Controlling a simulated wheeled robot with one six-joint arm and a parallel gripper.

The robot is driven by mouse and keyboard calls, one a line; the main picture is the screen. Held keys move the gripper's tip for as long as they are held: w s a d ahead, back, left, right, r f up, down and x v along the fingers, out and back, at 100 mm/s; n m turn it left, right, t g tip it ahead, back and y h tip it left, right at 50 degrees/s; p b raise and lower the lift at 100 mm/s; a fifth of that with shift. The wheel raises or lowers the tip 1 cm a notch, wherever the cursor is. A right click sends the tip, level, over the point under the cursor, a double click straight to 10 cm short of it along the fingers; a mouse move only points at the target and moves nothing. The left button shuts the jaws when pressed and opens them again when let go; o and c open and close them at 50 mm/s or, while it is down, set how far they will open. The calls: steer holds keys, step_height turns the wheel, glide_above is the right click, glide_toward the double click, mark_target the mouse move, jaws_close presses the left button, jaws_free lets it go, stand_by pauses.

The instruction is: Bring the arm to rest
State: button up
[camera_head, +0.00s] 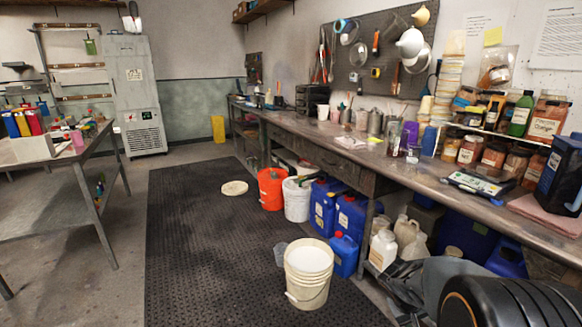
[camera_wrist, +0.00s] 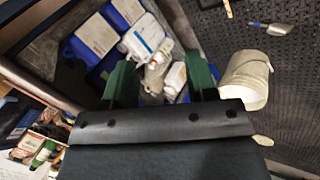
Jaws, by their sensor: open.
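My gripper (camera_wrist: 160,85) is open in the wrist view, its two green fingers apart. No object shows held between the fingers; white jugs and blue containers show beyond them. In the head view, a dark part of my arm (camera_head: 510,298) fills the lower right corner, and the gripper itself cannot be made out there. A cream bucket (camera_head: 306,285) stands upright on the black floor mat, left of my arm. It also shows in the wrist view (camera_wrist: 245,80), to the right of the fingers.
A long workbench (camera_head: 400,176) with jars and tools runs along the right wall. Under it stand an orange bucket (camera_head: 271,190), a white bucket (camera_head: 297,200) and blue containers (camera_head: 351,215). A table (camera_head: 75,160) stands left.

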steer(key=s+a+r+y+p, duration=0.2)
steer(key=s+a+r+p, duration=0.1)
steer(key=r, duration=0.5)
steer(key=s+a+r+t+y+p, duration=0.1)
steer(key=s+a+r+y+p, duration=0.1)
steer(key=s+a+r+p, duration=0.2)
steer(key=s+a+r+t+y+p, duration=0.1)
steer(key=s+a+r+p, duration=0.3)
steer(key=r, duration=0.9)
steer(key=a+p, duration=0.2)
steer(key=a, duration=0.2)
steer(key=shift+m+y, duration=0.3)
steer(key=shift+y, duration=0.1)
steer(key=shift+a, duration=0.1)
